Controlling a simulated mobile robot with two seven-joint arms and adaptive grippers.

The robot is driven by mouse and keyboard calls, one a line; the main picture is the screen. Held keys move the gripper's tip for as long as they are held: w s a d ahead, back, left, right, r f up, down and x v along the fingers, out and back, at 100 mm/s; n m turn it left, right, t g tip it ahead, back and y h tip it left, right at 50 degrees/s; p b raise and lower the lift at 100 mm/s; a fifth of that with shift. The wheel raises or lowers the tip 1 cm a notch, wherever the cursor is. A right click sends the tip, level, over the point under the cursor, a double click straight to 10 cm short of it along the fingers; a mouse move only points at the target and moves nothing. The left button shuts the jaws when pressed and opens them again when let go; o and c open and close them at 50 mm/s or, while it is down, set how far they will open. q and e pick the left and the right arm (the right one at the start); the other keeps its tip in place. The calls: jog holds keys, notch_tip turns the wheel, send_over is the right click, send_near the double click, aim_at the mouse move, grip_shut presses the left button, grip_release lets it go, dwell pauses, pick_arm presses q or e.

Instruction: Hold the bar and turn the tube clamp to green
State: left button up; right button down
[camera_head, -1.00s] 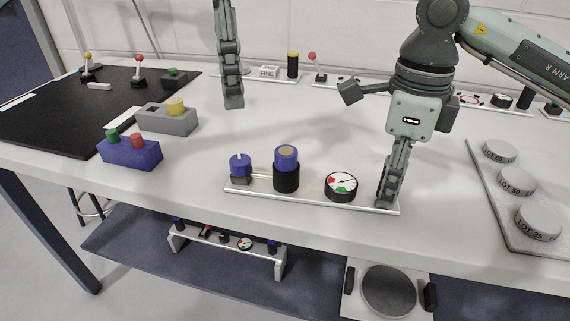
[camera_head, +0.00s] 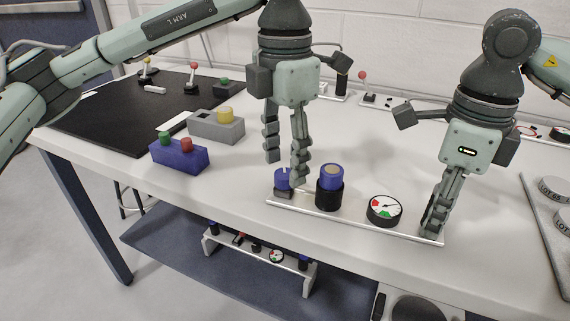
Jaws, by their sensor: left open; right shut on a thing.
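The pale bar (camera_head: 355,222) lies along the table's front edge. I cannot tell for certain which fitting is the tube clamp. The gauge needle seems to lie on the white. My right gripper (camera_head: 432,226) is shut on the bar's right end. My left gripper (camera_head: 286,170) is open and empty, with its fingertips close around or above the small knob; contact is unclear.
A blue box (camera_head: 179,156) with green and red buttons and a grey box (camera_head: 216,127) with a yellow button stand left of the bar. A black mat (camera_head: 110,118) lies further left. Similar fittings line the back. A grey tray (camera_head: 546,222) is at right.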

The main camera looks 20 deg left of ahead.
pick_arm(q)
jog(key=shift+f, duration=0.85)
jog(key=shift+c, duration=0.5)
grip_shut()
jog(key=m, duration=0.4)
jog(key=shift+m, duration=2)
jog(key=shift+r, duration=0.1)
